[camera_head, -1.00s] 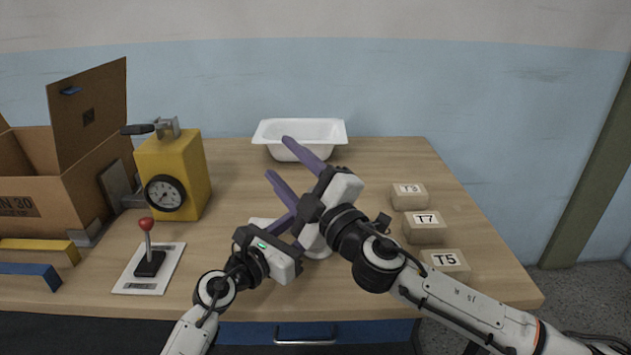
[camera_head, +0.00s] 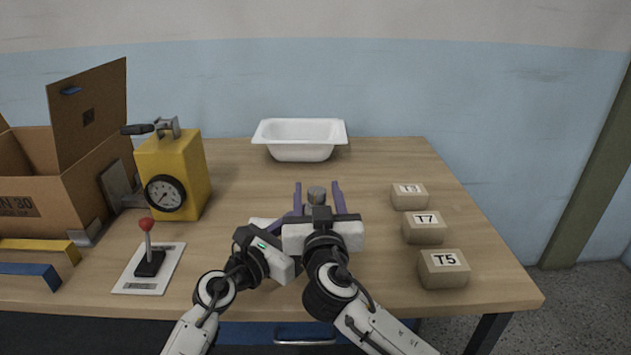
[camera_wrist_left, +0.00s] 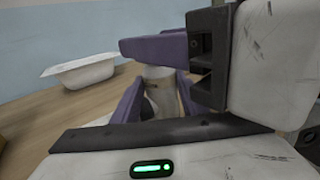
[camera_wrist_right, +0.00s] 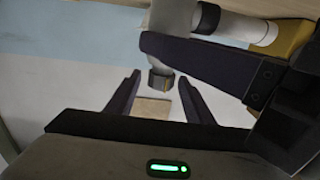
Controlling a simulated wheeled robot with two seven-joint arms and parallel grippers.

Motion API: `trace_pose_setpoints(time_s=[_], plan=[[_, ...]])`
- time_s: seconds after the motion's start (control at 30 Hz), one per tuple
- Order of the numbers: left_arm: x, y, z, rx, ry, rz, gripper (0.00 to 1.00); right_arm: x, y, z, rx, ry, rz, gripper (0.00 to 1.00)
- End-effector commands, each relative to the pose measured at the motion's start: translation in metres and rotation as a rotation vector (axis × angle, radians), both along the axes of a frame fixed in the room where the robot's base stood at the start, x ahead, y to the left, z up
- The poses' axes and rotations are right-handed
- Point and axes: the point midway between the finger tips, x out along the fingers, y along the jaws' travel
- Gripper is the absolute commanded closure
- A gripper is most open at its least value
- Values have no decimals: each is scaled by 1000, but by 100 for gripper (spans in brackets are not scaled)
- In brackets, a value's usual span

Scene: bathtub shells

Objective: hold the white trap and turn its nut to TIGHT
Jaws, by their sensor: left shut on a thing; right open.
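The white trap shows in the right wrist view (camera_wrist_right: 170,20) and between the left fingers in the left wrist view (camera_wrist_left: 158,92). In the head view only part of it (camera_head: 262,223) shows, the rest hidden by my grippers. My left gripper (camera_head: 295,215) is shut on the trap. A dark grey nut (camera_wrist_right: 160,82) with a small orange mark sits at the end of a trap pipe; its grey top (camera_head: 316,194) shows in the head view. My right gripper (camera_head: 318,190) is open, its purple fingers on either side of the nut, with gaps visible. No TIGHT mark is readable.
A white tub (camera_head: 300,150) stands at the back. A yellow gauge box (camera_head: 180,165) and a red-knobbed lever (camera_head: 148,258) are left, beside an open carton (camera_head: 85,190). Blocks T5 (camera_head: 444,278), T7 (camera_head: 424,236) and one more (camera_head: 409,203) line the right. The table's middle-back is clear.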

Motion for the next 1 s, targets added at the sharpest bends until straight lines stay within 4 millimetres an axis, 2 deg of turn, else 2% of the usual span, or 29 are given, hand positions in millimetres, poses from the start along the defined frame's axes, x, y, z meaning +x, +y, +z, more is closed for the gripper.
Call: trace_pose_setpoints(time_s=[0.1,0.3,0.7,0.77,0.93,0.97,1.0], plan=[[0,0,-1,0,2,-1,87,21,1,1,-3,-1,0,52],[0,0,-2,0,2,0,87,41,3,0,0,0,2,52],[0,0,-1,0,2,0,87,47,3,0,0,0,2,52],[0,0,-1,0,2,0,87,47,3,0,0,0,2,61],[0,0,-1,0,2,0,87,47,3,0,-1,0,2,89],[0,0,-1,1,2,0,87,47,3,0,-1,0,2,94],[0,0,-1,1,2,0,87,47,3,0,-1,0,2,94]])
